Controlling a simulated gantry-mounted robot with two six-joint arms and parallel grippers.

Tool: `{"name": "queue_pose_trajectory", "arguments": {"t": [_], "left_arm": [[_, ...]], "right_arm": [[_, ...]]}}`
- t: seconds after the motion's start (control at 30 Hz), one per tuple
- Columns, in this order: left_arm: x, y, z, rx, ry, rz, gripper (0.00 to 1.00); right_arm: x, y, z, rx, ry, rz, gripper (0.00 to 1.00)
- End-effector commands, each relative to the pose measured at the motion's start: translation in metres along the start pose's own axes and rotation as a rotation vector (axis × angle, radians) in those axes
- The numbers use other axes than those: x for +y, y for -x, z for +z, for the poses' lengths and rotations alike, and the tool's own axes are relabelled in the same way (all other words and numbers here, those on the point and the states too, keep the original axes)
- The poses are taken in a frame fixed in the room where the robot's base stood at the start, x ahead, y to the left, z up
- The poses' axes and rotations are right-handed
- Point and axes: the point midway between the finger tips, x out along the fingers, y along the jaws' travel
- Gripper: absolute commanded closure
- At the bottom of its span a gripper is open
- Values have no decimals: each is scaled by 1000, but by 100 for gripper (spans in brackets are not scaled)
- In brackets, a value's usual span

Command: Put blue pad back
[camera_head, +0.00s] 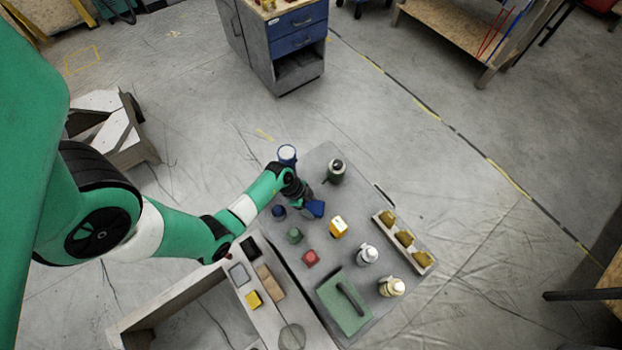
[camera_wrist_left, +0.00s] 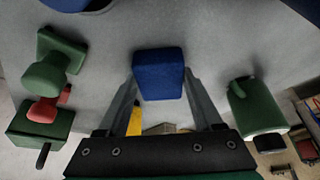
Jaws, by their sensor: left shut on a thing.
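The blue pad (camera_head: 316,208) is a small dark blue block above the grey table, toward its upper left part in the head view. My left gripper (camera_head: 305,201) is shut on it; in the left wrist view the blue pad (camera_wrist_left: 158,75) sits between the two finger tips. A blue knobbed piece (camera_head: 279,212) stands on the table just left of the gripper. A green knobbed piece (camera_head: 295,236) and a red one (camera_head: 311,258) follow it in a row. My right gripper is not in view.
A dark green bottle (camera_head: 336,171) stands close to the right of the gripper. A blue-and-white container (camera_head: 288,154) is behind the wrist.

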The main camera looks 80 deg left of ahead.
Motion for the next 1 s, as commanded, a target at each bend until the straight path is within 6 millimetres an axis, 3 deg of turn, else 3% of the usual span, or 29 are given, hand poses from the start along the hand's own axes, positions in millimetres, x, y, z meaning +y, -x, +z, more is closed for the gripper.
{"name": "queue_pose_trajectory", "arguments": {"t": [0.13,0.17,0.3,0.67,0.77,1.0], "left_arm": [[0,-2,1,0,1,0,100],[0,-2,1,0,0,0,27],[0,-2,1,0,0,0,3],[0,5,-1,0,1,0,3],[0,22,-2,1,2,-2,3],[-1,82,-3,1,4,-3,3]], "right_arm": [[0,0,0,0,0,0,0],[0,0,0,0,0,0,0],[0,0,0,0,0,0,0],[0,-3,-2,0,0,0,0],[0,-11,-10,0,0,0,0],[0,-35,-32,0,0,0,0]]}}
